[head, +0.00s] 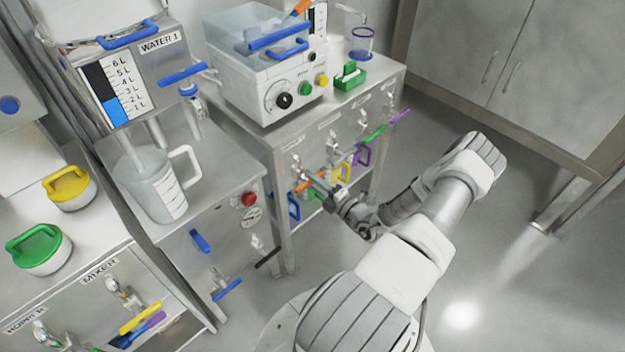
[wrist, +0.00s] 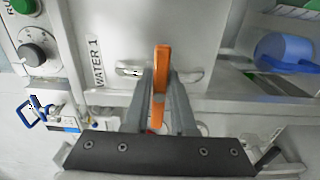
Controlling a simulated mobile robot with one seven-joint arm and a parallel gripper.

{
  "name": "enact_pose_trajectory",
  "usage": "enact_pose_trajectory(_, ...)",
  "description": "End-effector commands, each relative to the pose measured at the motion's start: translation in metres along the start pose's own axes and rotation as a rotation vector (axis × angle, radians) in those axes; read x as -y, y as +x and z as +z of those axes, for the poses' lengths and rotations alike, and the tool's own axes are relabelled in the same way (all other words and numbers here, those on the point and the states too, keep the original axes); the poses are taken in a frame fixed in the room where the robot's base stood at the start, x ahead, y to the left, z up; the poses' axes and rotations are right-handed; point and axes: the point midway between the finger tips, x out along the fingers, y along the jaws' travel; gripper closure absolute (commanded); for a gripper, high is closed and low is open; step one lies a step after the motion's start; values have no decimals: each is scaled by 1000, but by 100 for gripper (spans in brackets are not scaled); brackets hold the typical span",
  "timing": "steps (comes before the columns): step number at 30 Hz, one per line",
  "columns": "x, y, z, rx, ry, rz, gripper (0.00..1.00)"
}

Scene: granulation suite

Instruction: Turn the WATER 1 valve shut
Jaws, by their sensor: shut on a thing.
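My gripper (head: 318,184) is at the front of the steel cabinet, shut on the orange valve handle (head: 307,183). In the wrist view the orange handle (wrist: 162,60) runs between the two fingers of my gripper (wrist: 160,82), its far end sticking out past the tips. A WATER 1 label (wrist: 97,62) is on the panel beside this handle. The handle lies along the same direction as the label's writing. The valve body is partly hidden by the fingers. In the head view another WATER 1 label (head: 159,43) is on the tank at left, near a blue lever (head: 183,75).
Other valves with a green handle (head: 375,132) and a purple handle (head: 400,116) sit along the same panel. A white machine (head: 262,75) stands on top. A jug (head: 153,185) stands at left. The floor (head: 480,240) at right is clear.

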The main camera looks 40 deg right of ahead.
Motion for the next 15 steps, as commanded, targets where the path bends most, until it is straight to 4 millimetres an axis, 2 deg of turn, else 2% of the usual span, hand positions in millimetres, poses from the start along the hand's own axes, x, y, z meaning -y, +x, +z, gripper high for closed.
enact_pose_trajectory(6, 1, 0, -1, -2, 1, -2, 100)
enact_pose_trajectory(7, 1, -1, -1, -2, 1, -2, 71)
enact_pose_trajectory(9, 1, 0, -1, -2, 1, -2, 58)
enact_pose_trajectory(11, 1, 0, -1, -1, 0, -1, 48)
enact_pose_trajectory(15, 0, 0, -1, -1, -1, -1, 48)
